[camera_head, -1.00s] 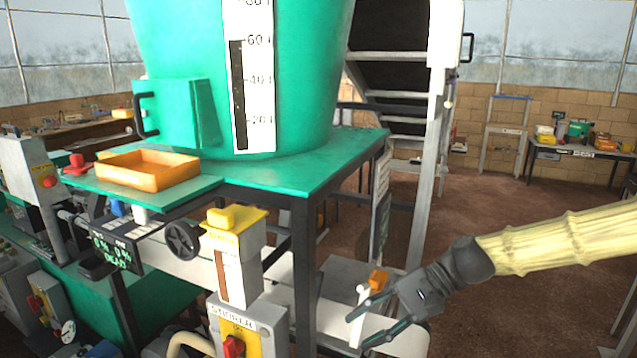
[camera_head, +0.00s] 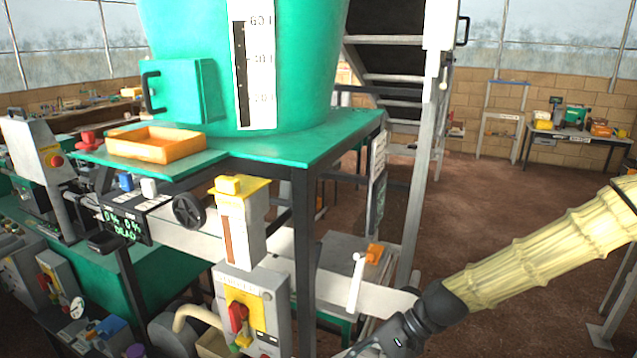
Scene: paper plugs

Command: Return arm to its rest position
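My gripper (camera_head: 375,346) is low in the picture, right of centre, at the end of my arm in its pale yellow sleeve. Its dark body points down and left, and the fingers are partly cut off by the bottom edge, so I cannot tell whether they are open or shut. No held object shows. The gripper is in front of a grey bench (camera_head: 345,250) with a white upright lever (camera_head: 356,283) and an orange part (camera_head: 374,253) on it.
A green vat (camera_head: 305,60) stands on a green table (camera_head: 330,150) at centre left, with an orange tray (camera_head: 155,146) beside it. A stirrer control box (camera_head: 250,305) stands in front. Metal stairs (camera_head: 400,80) rise behind. Open brown floor (camera_head: 490,210) lies to the right.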

